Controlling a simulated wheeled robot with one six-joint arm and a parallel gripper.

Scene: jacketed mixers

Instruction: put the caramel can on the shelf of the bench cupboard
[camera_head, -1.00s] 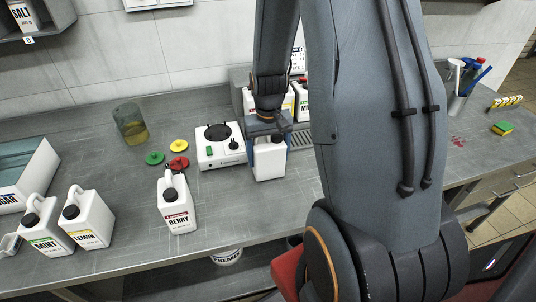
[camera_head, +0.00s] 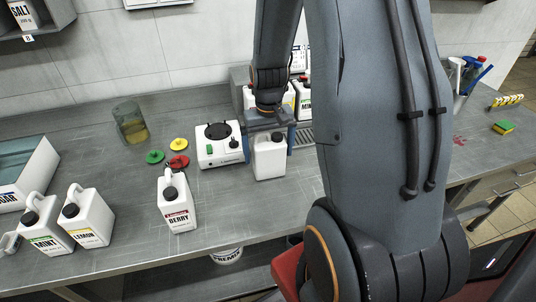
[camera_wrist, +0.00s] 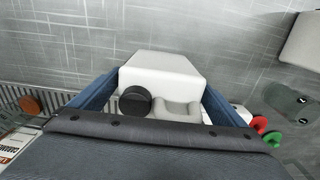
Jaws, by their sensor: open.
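A white can with a black cap (camera_head: 268,160) stands on the bench right of the white appliance; no label shows on its visible sides. I cannot tell which can is caramel. No bench cupboard shelf is clearly visible.
White cans (camera_head: 302,98) stand behind my gripper, partly hidden. The white appliance (camera_head: 220,150) has a black disc on top. Berry (camera_head: 176,205), lemon (camera_head: 88,218) and mint (camera_head: 45,225) cans stand left.

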